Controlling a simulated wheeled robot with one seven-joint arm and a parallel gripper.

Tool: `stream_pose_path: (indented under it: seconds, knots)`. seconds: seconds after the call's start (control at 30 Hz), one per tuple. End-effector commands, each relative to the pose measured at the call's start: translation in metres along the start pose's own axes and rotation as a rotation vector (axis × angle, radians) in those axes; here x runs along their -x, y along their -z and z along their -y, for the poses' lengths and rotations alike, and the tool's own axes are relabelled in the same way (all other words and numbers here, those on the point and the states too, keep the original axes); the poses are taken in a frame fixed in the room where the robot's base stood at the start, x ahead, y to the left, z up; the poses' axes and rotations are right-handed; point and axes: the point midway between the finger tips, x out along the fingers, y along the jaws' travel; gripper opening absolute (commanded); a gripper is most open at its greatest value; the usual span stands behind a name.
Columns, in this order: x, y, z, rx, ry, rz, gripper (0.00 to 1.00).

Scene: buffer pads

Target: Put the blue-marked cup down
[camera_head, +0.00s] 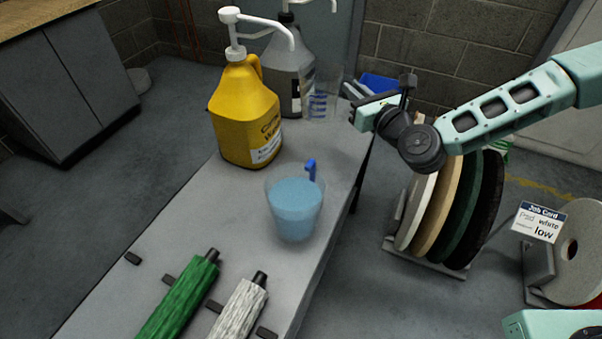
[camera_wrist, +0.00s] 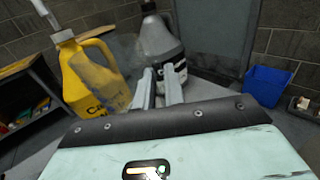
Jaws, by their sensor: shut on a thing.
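The blue-marked cup (camera_head: 321,98) is clear, with blue lines on its wall. In the head view it is upright at the far end of the grey bench (camera_head: 190,235), behind the yellow jug. My gripper (camera_head: 358,108) reaches it from the right and is shut on its near wall. In the wrist view the cup (camera_wrist: 124,52) is only a faint clear shape, left of and beyond the fingertips (camera_wrist: 160,78). I cannot tell whether its base touches the bench.
A yellow pump jug (camera_head: 243,115) and a grey pump jug (camera_head: 285,70) stand close to the cup. A cup of blue liquid (camera_head: 295,212) with a blue clip stands nearer. Green (camera_head: 180,300) and white (camera_head: 240,310) rollers lie in front. Round pads (camera_head: 445,205) stand right of the bench.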

Motion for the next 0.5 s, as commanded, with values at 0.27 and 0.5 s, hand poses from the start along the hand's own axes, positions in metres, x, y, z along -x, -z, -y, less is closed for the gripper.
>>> stream_pose_path:
  seconds: [0.27,0.5]
  knots:
    - [-0.02,-0.023,-0.056,0.001,-0.079,0.0,0.0]
    - [-0.021,0.025,-0.059,-0.001,-0.081,-0.004,0.0]
